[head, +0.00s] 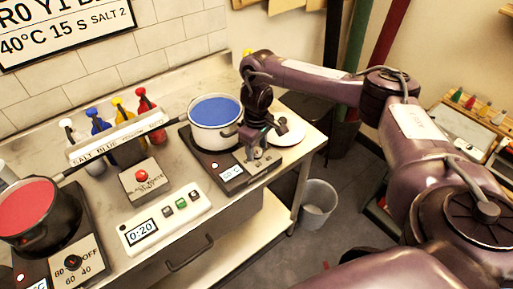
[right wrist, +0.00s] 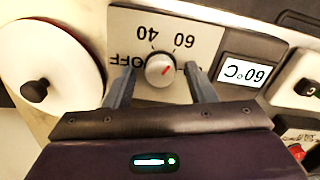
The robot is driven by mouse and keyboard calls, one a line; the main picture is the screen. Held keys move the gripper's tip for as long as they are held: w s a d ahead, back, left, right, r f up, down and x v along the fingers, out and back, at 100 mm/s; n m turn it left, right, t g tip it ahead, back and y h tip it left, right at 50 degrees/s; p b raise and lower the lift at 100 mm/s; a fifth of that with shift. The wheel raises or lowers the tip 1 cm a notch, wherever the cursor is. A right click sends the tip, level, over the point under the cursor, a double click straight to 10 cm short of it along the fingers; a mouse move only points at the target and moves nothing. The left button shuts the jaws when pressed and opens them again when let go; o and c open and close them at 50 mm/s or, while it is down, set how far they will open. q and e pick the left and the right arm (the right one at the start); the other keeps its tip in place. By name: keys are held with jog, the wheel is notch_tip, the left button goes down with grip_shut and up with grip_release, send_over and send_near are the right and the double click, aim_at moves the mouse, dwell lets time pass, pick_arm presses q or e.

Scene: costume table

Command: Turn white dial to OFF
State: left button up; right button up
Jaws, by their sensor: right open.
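The white dial (right wrist: 160,70) sits on the front panel of the right hot plate, and its red mark points up and right toward the 60. The OFF label (right wrist: 127,60) is left of the dial, upside down in the right wrist view, with 40 above. The display (right wrist: 243,72) beside it reads 60°C. My right gripper (right wrist: 160,78) is open, with one finger on each side of the dial; I cannot tell whether they touch it. In the head view the right gripper (head: 259,155) is over the panel and partly hides the dial. My left gripper is not in view.
A pot of blue liquid (head: 215,112) stands on this hot plate. A white lid (right wrist: 50,65) with a black knob lies beside it. A timer (head: 165,217), a red button box (head: 142,182) and a second hot plate with a black dial (head: 73,262) are to the left.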

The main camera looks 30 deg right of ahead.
jog(key=shift+s, duration=0.1)
jog(key=c, duration=1)
jog(key=shift+o, duration=0.2)
